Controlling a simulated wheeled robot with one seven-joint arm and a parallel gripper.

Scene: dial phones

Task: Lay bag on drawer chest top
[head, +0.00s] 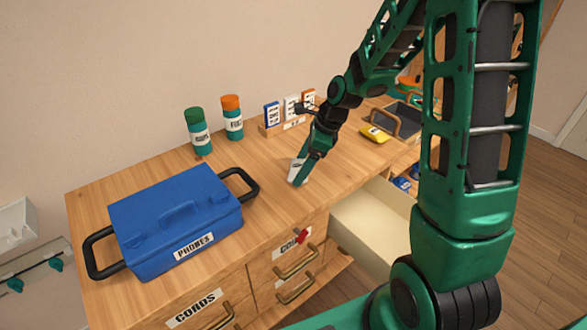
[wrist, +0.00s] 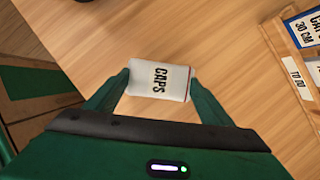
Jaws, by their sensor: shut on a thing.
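A small white bag (wrist: 158,82) labelled CAPS is between the two green fingers of my gripper (wrist: 159,88) in the wrist view. The fingers press on its two short sides. In the head view the bag (head: 295,168) shows as a pale patch beside my gripper (head: 300,176), low over the wooden drawer chest top (head: 270,205). I cannot tell whether the bag touches the wood. The bag's underside is hidden.
A blue PHONES box (head: 175,215) with black handles stands on the left of the top. Two bottles (head: 200,133) (head: 232,118) and a card rack (head: 285,122) stand at the back. An open drawer (head: 368,218) juts out in front. A yellow item (head: 375,134) lies to the right.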

